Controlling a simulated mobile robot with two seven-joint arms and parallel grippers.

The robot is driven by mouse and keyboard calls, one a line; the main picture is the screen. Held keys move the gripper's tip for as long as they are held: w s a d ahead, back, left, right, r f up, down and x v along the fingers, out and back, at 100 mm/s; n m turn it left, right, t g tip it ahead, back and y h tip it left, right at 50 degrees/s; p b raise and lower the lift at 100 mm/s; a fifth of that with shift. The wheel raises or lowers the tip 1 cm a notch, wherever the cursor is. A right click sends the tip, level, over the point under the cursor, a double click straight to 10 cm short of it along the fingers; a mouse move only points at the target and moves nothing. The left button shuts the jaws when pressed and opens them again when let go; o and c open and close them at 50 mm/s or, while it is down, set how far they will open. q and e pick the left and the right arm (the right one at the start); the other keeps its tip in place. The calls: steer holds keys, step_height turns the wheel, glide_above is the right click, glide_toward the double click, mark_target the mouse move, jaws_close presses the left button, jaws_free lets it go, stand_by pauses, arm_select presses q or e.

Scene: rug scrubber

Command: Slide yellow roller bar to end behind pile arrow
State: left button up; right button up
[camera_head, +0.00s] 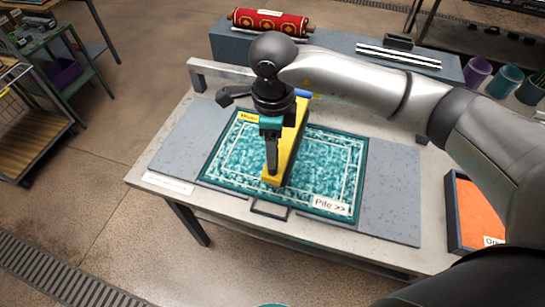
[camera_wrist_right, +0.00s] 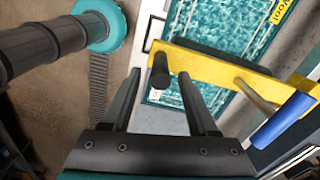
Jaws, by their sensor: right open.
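The yellow roller bar (camera_head: 293,150) lies across the middle of the teal rug (camera_head: 227,152), running from the back edge to near the front edge. A blue grip (camera_wrist_right: 283,122) is at its far end and a dark upright peg (camera_wrist_right: 159,72) at its near end. The pile label (camera_head: 331,205), at the rug's front right corner, has arrows pointing right. My right gripper (camera_head: 272,168) is over the bar's near end, fingers pointing down. In the wrist view the right gripper (camera_wrist_right: 159,76) is open, with the peg between its fingertips; contact cannot be told. My left gripper is not in view.
The rug lies on a grey table (camera_head: 150,182) with bare grey panels left and right of it. An orange tray (camera_head: 478,210) is at the right. My right arm spans the table's back right.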

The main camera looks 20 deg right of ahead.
step_height(320, 180, down, 4)
steer(key=shift+f, duration=0.65)
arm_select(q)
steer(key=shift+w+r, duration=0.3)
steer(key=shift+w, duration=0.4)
arm_select(e)
jaws_close()
steer(key=shift+w, duration=0.1)
